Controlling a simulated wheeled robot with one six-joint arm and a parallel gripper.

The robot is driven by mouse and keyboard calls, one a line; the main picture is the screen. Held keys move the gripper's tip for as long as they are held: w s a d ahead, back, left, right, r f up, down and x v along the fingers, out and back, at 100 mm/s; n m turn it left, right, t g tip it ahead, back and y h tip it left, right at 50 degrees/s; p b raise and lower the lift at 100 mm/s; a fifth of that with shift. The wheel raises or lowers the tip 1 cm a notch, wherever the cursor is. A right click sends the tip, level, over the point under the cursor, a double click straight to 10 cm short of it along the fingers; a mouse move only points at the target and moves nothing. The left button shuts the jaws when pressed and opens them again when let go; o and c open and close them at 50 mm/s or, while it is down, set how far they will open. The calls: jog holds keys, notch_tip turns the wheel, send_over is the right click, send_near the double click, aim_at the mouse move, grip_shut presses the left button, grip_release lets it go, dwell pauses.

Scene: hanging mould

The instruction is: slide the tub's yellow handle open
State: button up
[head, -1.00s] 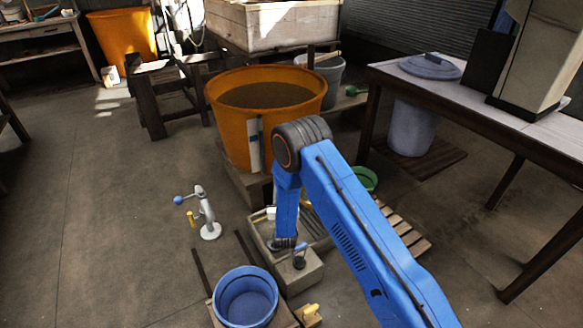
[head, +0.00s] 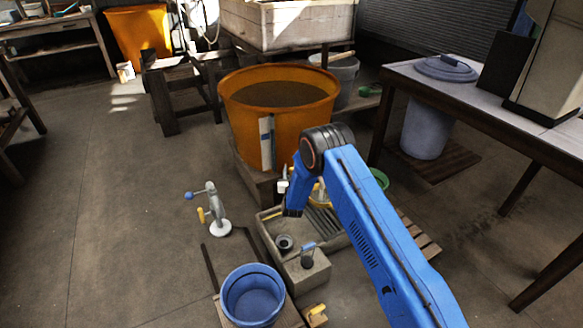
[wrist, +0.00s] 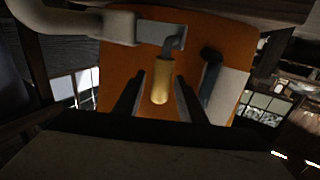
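The orange tub (head: 245,125) stands on a low wooden support beyond my arm in the head view. Its orange wall (wrist: 115,70) fills the middle of the wrist view. The yellow handle (wrist: 161,84) hangs upright from a grey metal bent lever beneath a grey fitting (wrist: 158,34). My gripper (wrist: 158,98) is open, with one dark finger on each side of the handle's lower part. I see no finger touching it; how deep the handle sits between them is unclear. In the head view my arm hides most of the gripper and handle.
A stone basin (head: 268,238) lies below my arm, with a blue bucket (head: 252,296) in front. A grey stand with a blue knob (head: 214,205) is at left. A table (head: 480,95) stands at right. A grey pipe (wrist: 75,22) crosses the wrist view's upper left. Left floor is clear.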

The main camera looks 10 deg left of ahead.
jog(key=shift+w+a, duration=0.2)
jog(key=shift+w, duration=1.15)
grip_shut()
jog(key=shift+s+a, duration=0.45)
jog(key=shift+a, duration=0.2)
jog(key=shift+s+a, duration=0.45)
jog(key=shift+a, duration=0.15)
grip_release()
jog(key=shift+s+a, duration=0.1)
jog(key=shift+a, duration=0.1)
jog(key=s+d, duration=0.2)
jog(key=s, duration=1.5)
jog(key=shift+s+d, duration=0.15)
